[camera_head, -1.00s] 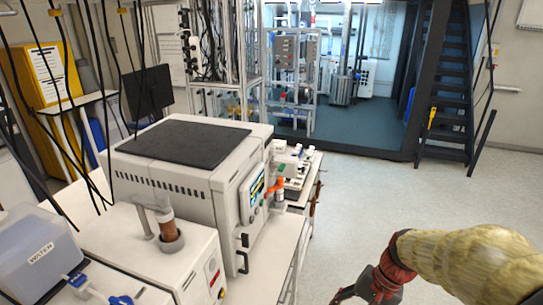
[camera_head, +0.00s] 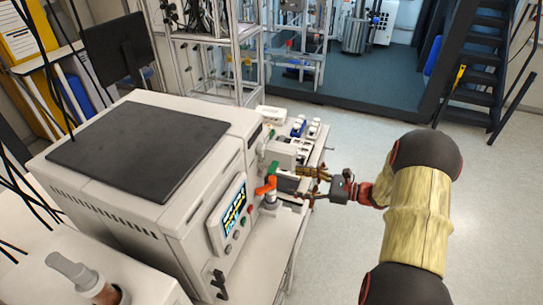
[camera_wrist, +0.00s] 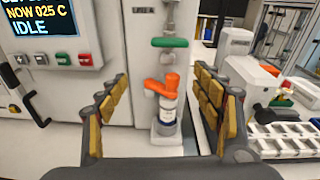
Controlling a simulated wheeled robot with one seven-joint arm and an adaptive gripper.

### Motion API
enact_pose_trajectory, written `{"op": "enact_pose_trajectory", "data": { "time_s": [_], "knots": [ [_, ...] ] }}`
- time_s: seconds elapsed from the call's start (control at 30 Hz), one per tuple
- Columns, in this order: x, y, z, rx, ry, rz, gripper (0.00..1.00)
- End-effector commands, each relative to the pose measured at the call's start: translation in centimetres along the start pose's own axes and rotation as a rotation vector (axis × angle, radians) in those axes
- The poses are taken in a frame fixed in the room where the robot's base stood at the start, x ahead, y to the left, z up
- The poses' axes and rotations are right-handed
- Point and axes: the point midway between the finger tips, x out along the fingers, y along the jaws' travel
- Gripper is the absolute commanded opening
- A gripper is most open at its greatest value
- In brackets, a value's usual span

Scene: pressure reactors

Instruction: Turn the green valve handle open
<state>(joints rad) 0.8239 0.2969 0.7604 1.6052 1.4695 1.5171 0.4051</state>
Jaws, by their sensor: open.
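The green valve handle (camera_wrist: 169,42) is a short horizontal bar on the side of a white reactor machine, seen in the wrist view at upper centre. It also shows small in the head view (camera_head: 273,167). An orange handle (camera_wrist: 162,85) sits below it on a grey labelled cylinder (camera_wrist: 168,112). My gripper (camera_wrist: 165,105) is open, its yellow-padded fingers to the left and right of the orange handle in the picture. The green handle lies above the fingertips and apart from them. In the head view my gripper (camera_head: 308,180) is right of the orange handle.
The white machine (camera_wrist: 75,100) with a lit display (camera_wrist: 38,18) stands left of my gripper. White equipment (camera_wrist: 285,137) stands on the bench to the right. Open floor (camera_head: 350,245) lies right of the bench in the head view.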

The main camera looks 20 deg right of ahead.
Motion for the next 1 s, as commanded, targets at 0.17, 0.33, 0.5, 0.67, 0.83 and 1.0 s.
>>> {"op": "enact_pose_trajectory", "data": {
  "time_s": [0.17,0.33,0.5,0.67,0.83,1.0],
  "knots": [
    [-0.1,-1.6,2.3,0.042,-0.078,-0.042,0.67],
    [0.2,-1.4,2.9,0.074,-0.096,-0.034,0.67],
    [2.3,-1.4,3.0,0.076,-0.094,-0.031,0.67],
    [4.8,-1.5,3.2,0.075,-0.094,-0.031,0.67],
    [6.8,-1.6,3.4,0.075,-0.094,-0.032,0.67],
    [7.6,-1.6,3.5,0.075,-0.094,-0.033,0.67]
  ]
}}
